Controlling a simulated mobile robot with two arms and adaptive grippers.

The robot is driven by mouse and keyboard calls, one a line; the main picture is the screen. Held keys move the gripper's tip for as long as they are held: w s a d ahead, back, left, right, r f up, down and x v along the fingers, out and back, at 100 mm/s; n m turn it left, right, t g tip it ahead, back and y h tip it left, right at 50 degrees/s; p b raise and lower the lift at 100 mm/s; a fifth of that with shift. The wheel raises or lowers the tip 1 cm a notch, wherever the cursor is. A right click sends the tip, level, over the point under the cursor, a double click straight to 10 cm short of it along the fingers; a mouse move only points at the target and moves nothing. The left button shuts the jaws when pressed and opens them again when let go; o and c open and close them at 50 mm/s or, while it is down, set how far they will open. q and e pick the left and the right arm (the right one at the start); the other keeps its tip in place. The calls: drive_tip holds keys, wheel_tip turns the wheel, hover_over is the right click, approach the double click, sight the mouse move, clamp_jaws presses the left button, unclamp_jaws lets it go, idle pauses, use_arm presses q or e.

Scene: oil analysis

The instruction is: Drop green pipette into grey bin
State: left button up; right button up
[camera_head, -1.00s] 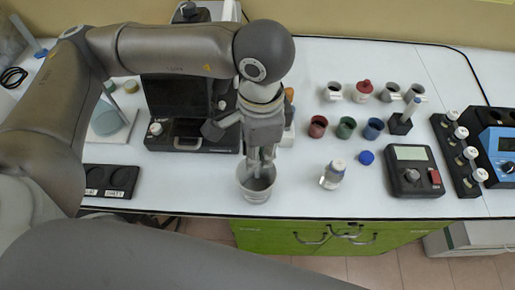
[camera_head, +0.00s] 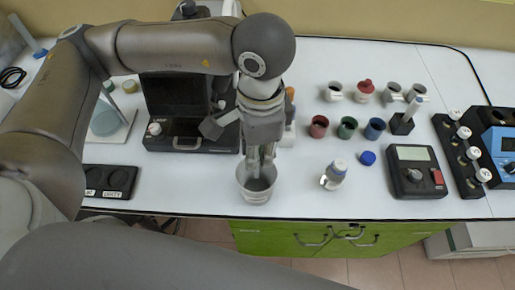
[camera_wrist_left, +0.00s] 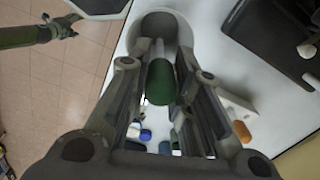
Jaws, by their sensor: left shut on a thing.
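The grey bin (camera_head: 257,193) is a round cup standing near the front edge of the white table. My left gripper (camera_head: 262,155) points down over its mouth. It is shut on the green pipette (camera_wrist_left: 161,80), whose green end sits between the fingers in the left wrist view. The pipette's pale, thin part reaches toward the bin (camera_wrist_left: 151,25), which lies just beyond. In the head view the fingers mostly hide the pipette. A dark arm end, apparently my right gripper (camera_wrist_left: 65,25), shows small at the left of the wrist view, away from the bin.
A black device (camera_head: 190,135) stands behind and left of the bin. A white-capped bottle (camera_head: 334,175), blue cap (camera_head: 367,158) and red (camera_head: 319,126), green (camera_head: 347,127) and blue (camera_head: 374,128) cups stand to the right. Table left of the bottle is clear.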

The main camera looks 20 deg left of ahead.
idle(0.4)
use_arm(q)
drive_tip(key=o, duration=0.8)
drive_tip(key=shift+o, duration=1.6)
drive_tip(key=shift+r, duration=0.15)
drive_tip(key=shift+r+p, duration=0.75)
drive_tip(key=shift+r, duration=1.6)
